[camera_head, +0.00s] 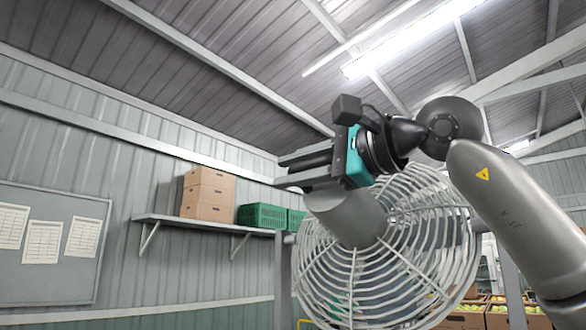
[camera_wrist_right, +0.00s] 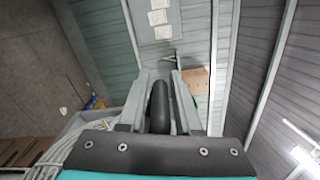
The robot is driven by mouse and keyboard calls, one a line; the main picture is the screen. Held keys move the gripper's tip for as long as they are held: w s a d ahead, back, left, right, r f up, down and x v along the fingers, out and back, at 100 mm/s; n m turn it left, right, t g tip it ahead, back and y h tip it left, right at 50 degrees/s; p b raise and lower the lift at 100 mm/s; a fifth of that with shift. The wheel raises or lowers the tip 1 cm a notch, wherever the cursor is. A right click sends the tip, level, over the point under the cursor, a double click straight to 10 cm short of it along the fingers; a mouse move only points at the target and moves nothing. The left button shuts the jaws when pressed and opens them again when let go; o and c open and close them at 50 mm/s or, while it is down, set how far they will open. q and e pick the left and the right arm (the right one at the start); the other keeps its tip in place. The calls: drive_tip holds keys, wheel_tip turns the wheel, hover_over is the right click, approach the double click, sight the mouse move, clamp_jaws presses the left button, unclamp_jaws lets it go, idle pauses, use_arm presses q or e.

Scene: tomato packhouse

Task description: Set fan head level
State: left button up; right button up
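The fan head shows in the head view as a round pale wire guard (camera_head: 440,265) with a grey motor housing (camera_head: 357,221) at its back. The housing's rear end sits higher in the picture than the guard's middle, so the head looks tilted. My right gripper (camera_head: 283,170) is above the housing, its fingers pointing left. In the right wrist view, a dark rounded bar, likely the fan's handle (camera_wrist_right: 158,108), lies between the two separated fingers of my right gripper (camera_wrist_right: 160,80). Whether both fingers press on it is unclear. My left gripper is out of view.
A wall shelf (camera_head: 205,225) holds cardboard boxes (camera_head: 208,194) and green crates (camera_head: 262,216) left of the fan. A notice board (camera_head: 50,280) hangs at far left. Crates of produce (camera_head: 500,315) stand low at the right, behind my arm.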

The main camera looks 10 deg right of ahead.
clamp_jaws()
drive_tip(key=shift+s, duration=0.1)
idle(1.0)
